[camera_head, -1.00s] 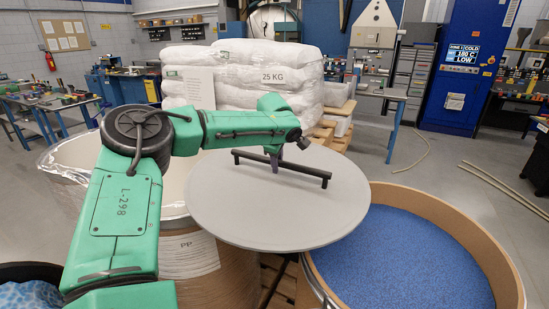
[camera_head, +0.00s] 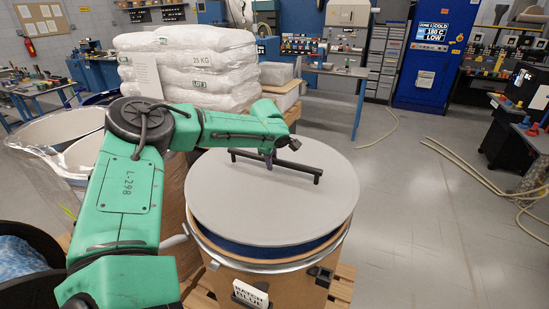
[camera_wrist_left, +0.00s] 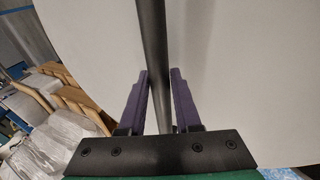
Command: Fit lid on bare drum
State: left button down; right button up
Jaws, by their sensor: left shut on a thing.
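A round grey lid (camera_head: 290,215) with a black bar handle (camera_head: 305,170) hangs from my left gripper (camera_head: 270,158). The gripper's purple fingers (camera_wrist_left: 160,78) stand on both sides of the bar in the left wrist view and are shut on it. The lid is over a brown drum (camera_head: 285,285) with a metal band and a "BATCH BLUE" label. Blue pellets (camera_head: 285,251) show in a strip below the lid's front edge, so the lid is apart from the rim there. The back rim is hidden. My right gripper is not in view.
A plastic-wrapped drum (camera_head: 50,130) stands at the left, with a black bin (camera_head: 25,240) holding a pale blue bag in front of it. White sacks (camera_head: 195,70) are stacked behind. Open floor (camera_head: 430,220) lies to the right, with hoses (camera_head: 480,180) on it.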

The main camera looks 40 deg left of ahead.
aim_at(269, 172)
pick_arm(q)
jog(key=shift+s+a+f, duration=0.1)
jog(key=shift+a+f, duration=0.25)
jog(key=shift+a, duration=0.05)
jog(key=shift+s+a+f+b, duration=0.1)
jog(key=shift+a+f+b, duration=0.2)
jog(key=shift+f+b, duration=0.45)
jog(key=f, duration=0.1)
jog(key=f+b, duration=0.1)
jog(key=shift+d+f+b, duration=0.3)
jog(key=shift+f, duration=0.05)
jog(key=shift+f+b, duration=0.25)
jog(key=shift+b, duration=0.1)
jog(key=shift+a, duration=0.15)
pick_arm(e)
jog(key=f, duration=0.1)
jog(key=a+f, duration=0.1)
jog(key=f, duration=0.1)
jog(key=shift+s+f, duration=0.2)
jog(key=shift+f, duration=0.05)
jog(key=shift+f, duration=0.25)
pick_arm(q)
jog(key=shift+r, duration=0.15)
jog(key=shift+b, duration=0.35)
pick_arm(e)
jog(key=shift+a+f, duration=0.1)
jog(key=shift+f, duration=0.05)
